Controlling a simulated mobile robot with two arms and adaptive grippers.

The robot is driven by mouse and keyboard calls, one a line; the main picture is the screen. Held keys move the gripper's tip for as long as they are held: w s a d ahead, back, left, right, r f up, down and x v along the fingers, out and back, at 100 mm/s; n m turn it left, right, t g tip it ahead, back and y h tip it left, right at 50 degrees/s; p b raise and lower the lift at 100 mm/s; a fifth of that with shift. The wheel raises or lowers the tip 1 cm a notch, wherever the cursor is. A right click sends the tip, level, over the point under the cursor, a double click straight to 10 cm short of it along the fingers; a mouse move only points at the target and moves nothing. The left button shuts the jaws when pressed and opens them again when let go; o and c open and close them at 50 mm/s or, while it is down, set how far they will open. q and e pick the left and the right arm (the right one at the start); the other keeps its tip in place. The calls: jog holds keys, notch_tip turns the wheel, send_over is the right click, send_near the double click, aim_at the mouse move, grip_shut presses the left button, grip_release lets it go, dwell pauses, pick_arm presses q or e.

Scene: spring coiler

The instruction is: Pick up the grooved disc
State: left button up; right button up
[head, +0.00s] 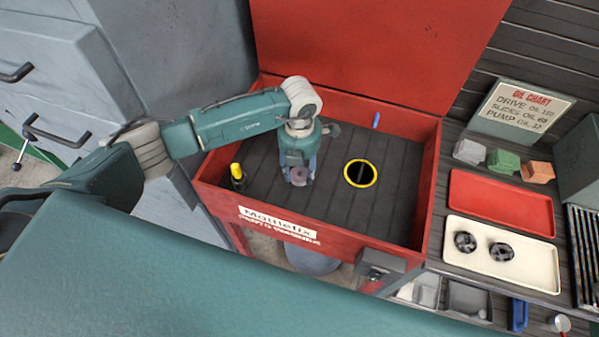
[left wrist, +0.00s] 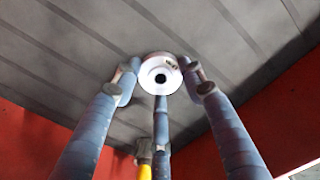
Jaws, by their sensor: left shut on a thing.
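The grooved disc (left wrist: 160,74) is a small, pale round piece with a dark centre hole, in the left wrist view. In the head view the disc (head: 299,175) shows dull pinkish between my fingers. My left gripper (head: 299,177) is shut on it inside the red bin, and the fingers (left wrist: 160,80) touch its sides in the left wrist view. I cannot tell whether the disc rests on the bin's dark floor or is just above it. My right gripper is not in view.
The red bin (head: 432,185) has a raised lid behind. A red tray (head: 500,203) and a cream tray (head: 530,265) with two dark discs stand on the bench at right.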

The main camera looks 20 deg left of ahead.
pick_arm(q)
jog(key=shift+r, duration=0.15)
notch_tip(320, 180, up, 20)
jog(key=b, duration=0.4)
jog(key=shift+d, duration=0.1)
